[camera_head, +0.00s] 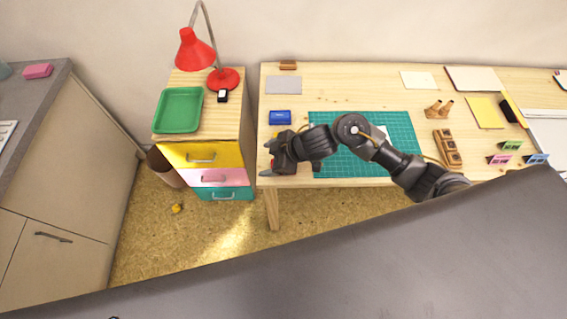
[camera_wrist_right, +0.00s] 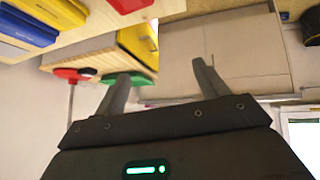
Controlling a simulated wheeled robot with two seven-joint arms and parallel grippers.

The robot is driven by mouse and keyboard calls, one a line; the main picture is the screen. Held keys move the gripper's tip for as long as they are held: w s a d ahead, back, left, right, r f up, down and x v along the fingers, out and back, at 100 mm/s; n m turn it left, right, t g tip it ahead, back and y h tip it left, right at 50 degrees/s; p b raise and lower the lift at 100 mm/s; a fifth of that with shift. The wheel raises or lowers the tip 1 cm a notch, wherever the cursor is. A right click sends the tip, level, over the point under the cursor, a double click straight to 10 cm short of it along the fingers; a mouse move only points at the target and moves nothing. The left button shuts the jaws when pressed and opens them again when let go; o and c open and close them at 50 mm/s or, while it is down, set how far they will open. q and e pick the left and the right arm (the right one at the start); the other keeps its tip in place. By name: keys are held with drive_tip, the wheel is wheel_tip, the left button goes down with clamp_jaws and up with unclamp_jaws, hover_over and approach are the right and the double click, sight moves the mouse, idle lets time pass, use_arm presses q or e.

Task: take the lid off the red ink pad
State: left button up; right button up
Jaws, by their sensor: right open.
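A red block (camera_wrist_right: 130,4), which looks like the red ink pad, is cut off by the top edge of the right wrist view. I cannot tell its lid from its base, and I cannot make it out in the head view, where my right arm covers part of the table. My right gripper (camera_head: 269,157) is open over the table's left front edge, fingers pointing left. Its fingers also show in the right wrist view (camera_wrist_right: 160,88), with nothing between them. My left gripper is not in view.
A blue ink pad (camera_head: 280,117) lies behind my right gripper. A green cutting mat (camera_head: 400,125) lies under my right arm. A drawer unit (camera_head: 205,150) at left bears a green tray (camera_head: 179,108) and red lamp (camera_head: 223,79). Small coloured blocks (camera_head: 498,159) stand at right.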

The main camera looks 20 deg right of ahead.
drive_tip(key=w+d+r+n+g+h, duration=0.1)
drive_tip(key=d+r+n+g+h, duration=0.2)
drive_tip(key=d, duration=0.7)
drive_tip(key=shift+m+g, duration=0.3)
drive_tip(key=shift+m, duration=0.3)
drive_tip(key=x, duration=0.6)
drive_tip(key=shift+w+a+f, duration=0.1)
drive_tip(key=shift+a+f, duration=0.15)
drive_tip(key=shift+a, duration=0.05)
drive_tip(key=shift+x, duration=2.6)
drive_tip(key=shift+d, duration=0.1)
drive_tip(key=c, duration=1)
drive_tip(key=shift+c, duration=0.2)
